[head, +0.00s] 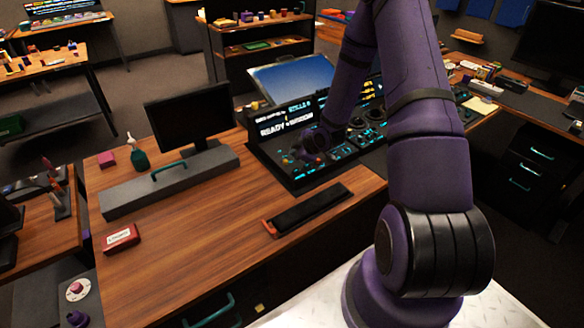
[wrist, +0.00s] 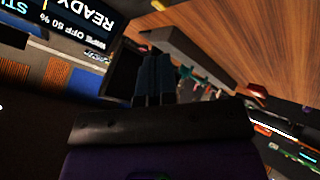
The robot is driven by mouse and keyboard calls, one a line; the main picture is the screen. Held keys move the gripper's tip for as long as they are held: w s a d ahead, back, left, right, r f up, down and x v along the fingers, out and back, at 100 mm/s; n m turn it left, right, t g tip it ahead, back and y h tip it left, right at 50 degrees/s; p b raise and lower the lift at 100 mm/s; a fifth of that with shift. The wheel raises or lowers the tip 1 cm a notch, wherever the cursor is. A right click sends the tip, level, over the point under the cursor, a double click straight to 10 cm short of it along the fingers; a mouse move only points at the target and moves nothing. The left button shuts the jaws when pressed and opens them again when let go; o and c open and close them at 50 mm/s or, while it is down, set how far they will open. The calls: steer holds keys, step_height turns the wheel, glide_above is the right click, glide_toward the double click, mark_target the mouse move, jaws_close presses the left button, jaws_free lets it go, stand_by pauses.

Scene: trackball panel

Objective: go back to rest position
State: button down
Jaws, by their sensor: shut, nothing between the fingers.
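My purple arm reaches from the lower right of the head view up and over toward the control panel (head: 300,175). In that view my gripper is mostly hidden by the arm's own links and its fingertips cannot be made out. In the wrist view my gripper (wrist: 154,62) shows as two dark fingers close together, shut and empty. The panel's lit screen reads READY in the head view (head: 285,122), and it also shows tilted at the upper left of the wrist view (wrist: 85,22).
The wooden desk (head: 200,260) has a clear front. Shelves (head: 260,45) stand behind.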

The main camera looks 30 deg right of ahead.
steer(key=shift+r, duration=0.1)
steer(key=s+a+r+m+g+h, duration=0.1)
steer(key=s+a+r+m, duration=0.1)
steer(key=r, duration=0.7)
steer(key=s+a+r+m+h, duration=0.1)
steer(key=s+r+h, duration=0.15)
steer(key=r, duration=0.65)
steer(key=s+a+r+m+g, duration=0.1)
steer(key=s+a+r+m, duration=0.15)
steer(key=r, duration=0.75)
steer(key=s+a+r+m, duration=0.2)
steer(key=s+a+r, duration=0.1)
steer(key=s, duration=0.6)
steer(key=s+a+r+m+g+y, duration=0.1)
steer(key=s+a+r+m, duration=0.1)
steer(key=s+r, duration=0.4)
steer(key=s+a+r+m, duration=0.2)
steer(key=s+a+r, duration=0.2)
steer(key=s, duration=0.8)
steer(key=shift+a+r+g, duration=0.25)
steer(key=shift+r+g, duration=0.15)
